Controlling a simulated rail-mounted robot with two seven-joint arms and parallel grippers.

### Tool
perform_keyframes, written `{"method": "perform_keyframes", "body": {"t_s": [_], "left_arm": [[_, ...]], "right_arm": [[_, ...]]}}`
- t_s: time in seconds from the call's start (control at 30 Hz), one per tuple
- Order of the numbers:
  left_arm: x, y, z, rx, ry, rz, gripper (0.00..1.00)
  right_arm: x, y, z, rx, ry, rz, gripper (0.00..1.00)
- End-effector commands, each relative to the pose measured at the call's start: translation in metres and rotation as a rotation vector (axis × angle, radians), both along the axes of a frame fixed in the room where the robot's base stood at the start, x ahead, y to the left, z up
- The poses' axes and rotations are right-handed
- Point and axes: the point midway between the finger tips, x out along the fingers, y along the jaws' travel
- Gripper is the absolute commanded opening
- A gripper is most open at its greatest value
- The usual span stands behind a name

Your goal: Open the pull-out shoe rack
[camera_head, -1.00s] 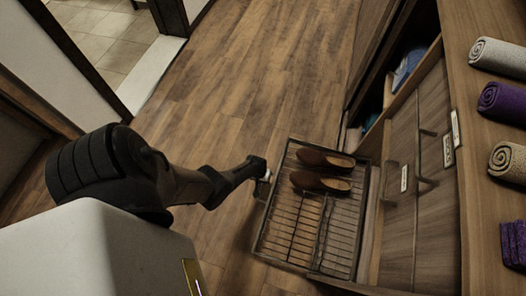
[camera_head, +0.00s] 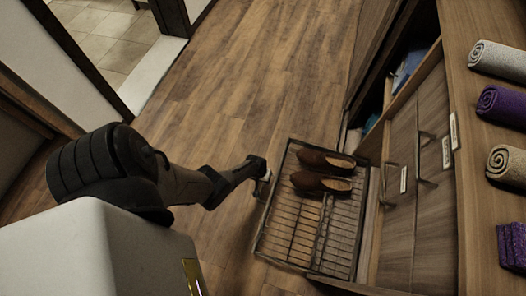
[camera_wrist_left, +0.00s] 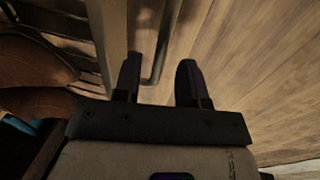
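The pull-out shoe rack (camera_head: 290,226) is a wire tray standing well out from the wooden cabinet. A pair of brown shoes (camera_head: 322,172) lies on its far part. Its metal handle (camera_head: 262,190) is on the outer, left edge. My left gripper (camera_head: 265,170) is at this handle. In the left wrist view, the two dark fingers (camera_wrist_left: 160,82) are spread apart, with the handle bar (camera_wrist_left: 166,45) between them and visible gaps beside it. The brown shoes also show at the left of that view (camera_wrist_left: 30,70). My right gripper is not in view.
The cabinet has closed fronts with handles (camera_head: 425,160) right of the rack and an open compartment (camera_head: 405,70) beyond it. Rolled towels (camera_head: 500,104) lie on the cabinet top. The wooden floor (camera_head: 270,80) left of and beyond the rack is clear.

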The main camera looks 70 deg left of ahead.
Motion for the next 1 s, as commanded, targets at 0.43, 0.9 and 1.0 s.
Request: {"method": "perform_keyframes", "body": {"t_s": [0.43, 0.9, 1.0], "left_arm": [[-0.012, 0.009, 0.079, 0.001, 0.001, 0.0, 0.38], [-0.019, 0.016, 0.125, -0.001, 0.001, 0.0, 0.38], [-0.02, 0.016, 0.127, 0.0, 0.001, 0.0, 0.38]], "right_arm": [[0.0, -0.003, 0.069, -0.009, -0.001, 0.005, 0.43], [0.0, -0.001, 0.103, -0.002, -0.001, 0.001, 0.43], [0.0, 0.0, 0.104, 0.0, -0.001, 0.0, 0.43]]}}
